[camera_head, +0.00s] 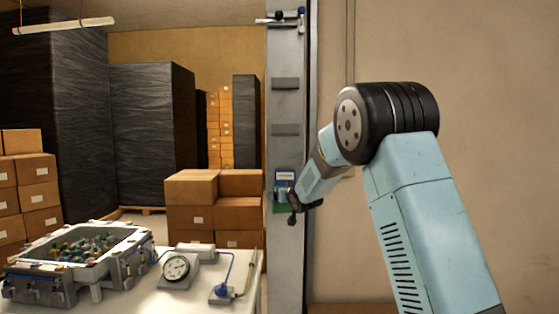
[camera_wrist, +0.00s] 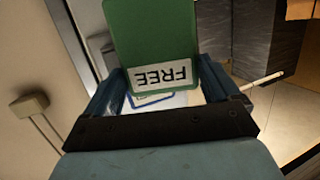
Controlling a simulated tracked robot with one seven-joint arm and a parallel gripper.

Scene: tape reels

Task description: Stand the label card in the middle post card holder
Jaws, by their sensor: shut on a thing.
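My gripper (camera_head: 285,196) is at the front of a tall grey post (camera_head: 286,226), low on its visible face. It is shut on a green label card (camera_wrist: 150,32), which shows between the two fingers in the wrist view. The card has a white strip reading "FREE", upside down in that view. A little of its green shows at the gripper in the head view. Two grey holders (camera_head: 285,84) (camera_head: 285,130) on the post look empty. A blue-edged white card (camera_head: 285,175) is on the post just above my gripper. I cannot tell whether the green card touches a holder.
A white table (camera_head: 210,290) at lower left carries an open case (camera_head: 85,246) of small coloured parts and a dial gauge (camera_head: 177,267). Cardboard boxes (camera_head: 192,188) and dark wrapped stacks (camera_head: 145,125) stand behind. A beige wall (camera_head: 480,60) fills the right side.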

